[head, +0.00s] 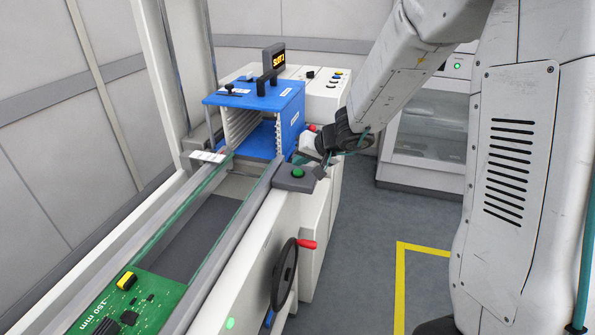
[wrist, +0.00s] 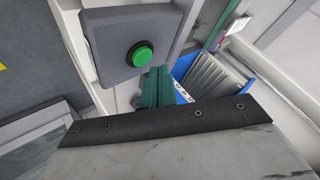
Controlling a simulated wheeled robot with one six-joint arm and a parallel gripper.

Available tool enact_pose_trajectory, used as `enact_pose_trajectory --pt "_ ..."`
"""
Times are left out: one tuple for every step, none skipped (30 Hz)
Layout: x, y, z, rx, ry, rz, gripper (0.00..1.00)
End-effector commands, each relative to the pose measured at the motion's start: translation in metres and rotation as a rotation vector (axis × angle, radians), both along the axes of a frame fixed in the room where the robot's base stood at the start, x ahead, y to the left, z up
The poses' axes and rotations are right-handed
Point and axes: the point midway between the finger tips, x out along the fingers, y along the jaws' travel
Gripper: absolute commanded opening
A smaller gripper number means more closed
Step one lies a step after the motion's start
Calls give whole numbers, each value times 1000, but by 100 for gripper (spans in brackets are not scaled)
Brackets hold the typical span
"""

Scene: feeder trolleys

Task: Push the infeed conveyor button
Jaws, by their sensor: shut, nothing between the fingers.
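A round green button (head: 297,172) sits on a dark grey box (head: 290,183) on the near rail of the conveyor. The button also shows large in the wrist view (wrist: 140,56), in a black ring on the box. My gripper (head: 323,168) is just right of the box in the head view. In the wrist view its green fingers (wrist: 156,82) are shut together and empty, with their tips just below the button in the picture. I cannot tell whether the fingertips touch the box; the button face is uncovered.
A blue slotted magazine (head: 262,110) stands at the conveyor's far end, also behind my fingers in the wrist view (wrist: 188,62). A green board (head: 135,295) lies on the near part of the conveyor. A black handwheel (head: 285,275) with a red handle juts from the side. Floor to the right is clear.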

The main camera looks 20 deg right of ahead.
Motion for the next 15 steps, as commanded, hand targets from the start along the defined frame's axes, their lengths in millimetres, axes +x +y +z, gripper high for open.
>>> enact_pose_trajectory --pt "0 0 7 -1 -4 1 0" --pt "0 0 9 0 -3 0 0" --pt "0 0 13 -1 -3 1 0" --pt "0 0 17 -1 -4 1 0" --pt "0 0 20 -1 -3 0 0" --pt "0 0 23 -3 -3 0 0" --pt "0 0 26 -1 -3 0 0" --pt "0 0 29 -1 -2 0 0" --pt "0 0 34 -1 -4 0 0" --pt "0 0 37 -1 -4 1 0" --pt "0 0 40 -1 -4 0 0" --pt "0 0 43 -1 -3 2 0" --pt "0 0 45 0 -2 0 0" --pt "0 0 47 -1 -2 0 0" --pt "0 0 50 -1 -2 0 0"
